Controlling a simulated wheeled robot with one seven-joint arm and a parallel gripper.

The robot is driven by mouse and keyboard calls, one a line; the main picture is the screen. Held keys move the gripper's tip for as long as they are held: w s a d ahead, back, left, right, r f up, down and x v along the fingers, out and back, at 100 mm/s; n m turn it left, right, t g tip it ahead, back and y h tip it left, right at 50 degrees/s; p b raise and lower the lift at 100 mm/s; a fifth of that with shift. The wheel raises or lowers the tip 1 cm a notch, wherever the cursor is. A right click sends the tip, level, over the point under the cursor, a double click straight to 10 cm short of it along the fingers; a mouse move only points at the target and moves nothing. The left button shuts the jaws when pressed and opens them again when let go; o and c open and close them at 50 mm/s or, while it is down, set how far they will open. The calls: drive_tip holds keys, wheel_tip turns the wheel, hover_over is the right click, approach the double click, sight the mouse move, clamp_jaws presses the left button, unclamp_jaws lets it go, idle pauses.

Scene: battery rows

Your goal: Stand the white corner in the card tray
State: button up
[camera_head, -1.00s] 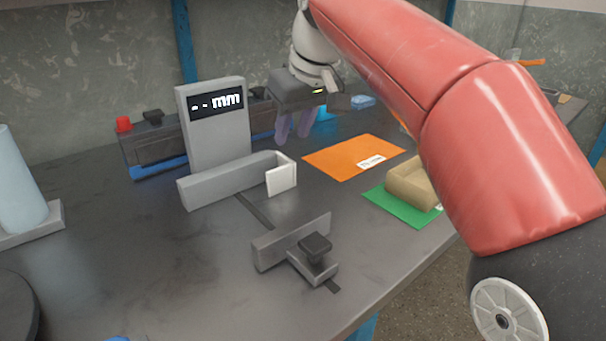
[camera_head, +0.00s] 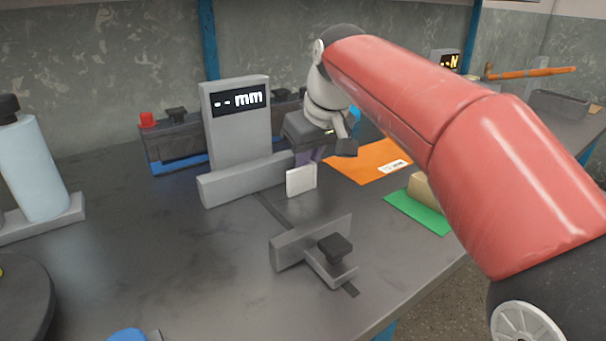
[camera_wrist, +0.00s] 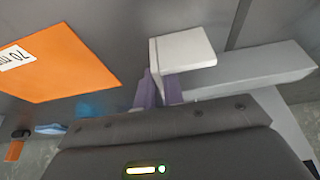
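The white corner (camera_head: 301,180) is a small L-shaped piece standing on the dark bench at the right end of the gauge's grey jaw. It also shows in the wrist view (camera_wrist: 186,49). My gripper (camera_head: 312,155) is low over it, with its purple fingers (camera_wrist: 160,90) on either side of one wall of the corner. The gap is small, and I cannot tell whether the fingers press on the wall. The tan card tray (camera_head: 420,189) stands on a green mat (camera_head: 418,212) to the right, partly hidden behind my red arm.
The grey gauge (camera_head: 237,130) with an "mm" display stands left of the corner. A sliding stop with a black knob (camera_head: 334,246) is in front. A pale blue bottle (camera_head: 33,165) stands far left.

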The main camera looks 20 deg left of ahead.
clamp_jaws()
